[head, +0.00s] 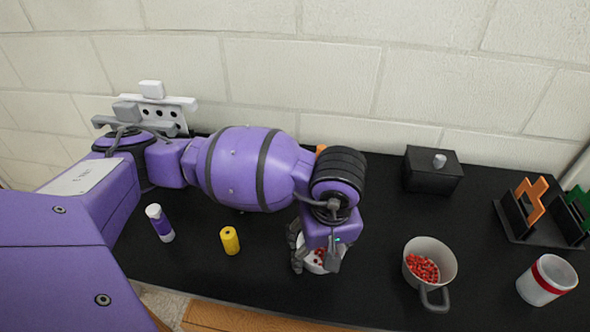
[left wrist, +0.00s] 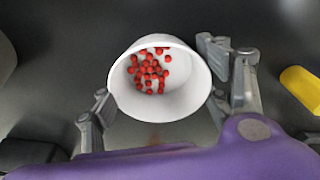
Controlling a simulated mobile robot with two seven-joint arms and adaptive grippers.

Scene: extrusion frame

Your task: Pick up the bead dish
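The bead dish (left wrist: 180,100) is a white round bowl with red beads in it. It fills most of the gap between the fingers of my left gripper (left wrist: 162,92) in the left wrist view. In the head view the dish (head: 311,266) is partly hidden under my left gripper (head: 316,258), near the front edge of the black table. One finger is on each side of the dish, close to its rim. I cannot tell whether the fingers press on it. My right gripper is not in view.
On the black table (head: 385,290) are a yellow cylinder (head: 229,240), a white-and-purple tube (head: 159,223), a mug (head: 430,252) with red beads, a red-banded white jar (head: 547,280), a black box (head: 432,170) and a rack (head: 540,235). A pale block wall stands behind.

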